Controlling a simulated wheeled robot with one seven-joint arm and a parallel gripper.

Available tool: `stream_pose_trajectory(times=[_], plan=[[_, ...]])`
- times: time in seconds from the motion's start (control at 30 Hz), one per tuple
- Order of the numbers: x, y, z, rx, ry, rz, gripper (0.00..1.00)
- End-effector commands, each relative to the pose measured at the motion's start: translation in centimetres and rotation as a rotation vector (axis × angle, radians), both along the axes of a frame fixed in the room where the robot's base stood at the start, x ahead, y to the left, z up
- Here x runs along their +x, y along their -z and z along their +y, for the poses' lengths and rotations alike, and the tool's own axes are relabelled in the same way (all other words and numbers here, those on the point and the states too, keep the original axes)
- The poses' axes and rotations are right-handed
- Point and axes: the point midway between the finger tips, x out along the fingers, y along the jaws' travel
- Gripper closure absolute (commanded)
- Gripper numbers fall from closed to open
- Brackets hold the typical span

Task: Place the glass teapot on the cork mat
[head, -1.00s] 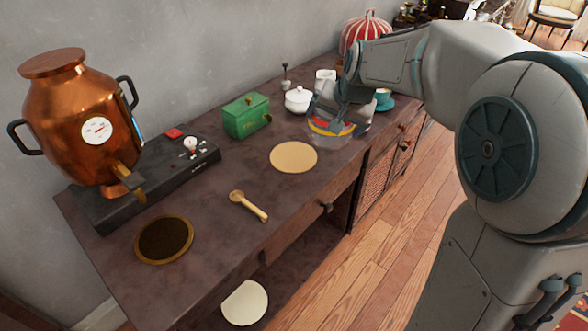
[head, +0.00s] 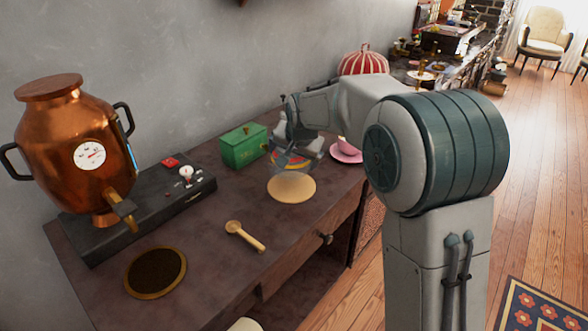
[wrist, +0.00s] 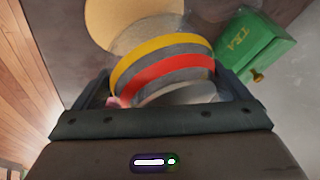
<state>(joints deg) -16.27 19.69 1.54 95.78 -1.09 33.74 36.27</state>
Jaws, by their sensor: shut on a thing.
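The glass teapot (head: 291,161) is see-through, with yellow and red bands. My gripper (head: 298,140) is shut on it from above. In the wrist view the teapot's banded body (wrist: 165,68) sits between my fingers. The cork mat (head: 291,190) is a flat tan disc on the counter. In the head view the teapot overlaps the mat's far edge. In the wrist view the mat (wrist: 112,22) shows beyond the teapot, partly covered by it. I cannot tell how high the teapot's base is above the counter.
A green tea box (head: 243,146) stands left of the teapot; it also shows in the wrist view (wrist: 255,52). A pink cup on a saucer (head: 346,153) is to the right.

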Motion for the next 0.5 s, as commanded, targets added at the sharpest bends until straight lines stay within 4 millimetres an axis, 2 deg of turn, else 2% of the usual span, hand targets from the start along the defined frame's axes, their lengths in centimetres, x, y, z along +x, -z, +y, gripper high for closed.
stream_pose_trajectory(times=[0.07,0.3,0.5], plan=[[0.1,0.4,0.1,0.0,0.0,-0.001,0.41],[0.0,3.7,0.0,-0.001,0.0,0.0,0.41],[0.0,3.9,0.0,0.0,-0.001,-0.002,0.41]])
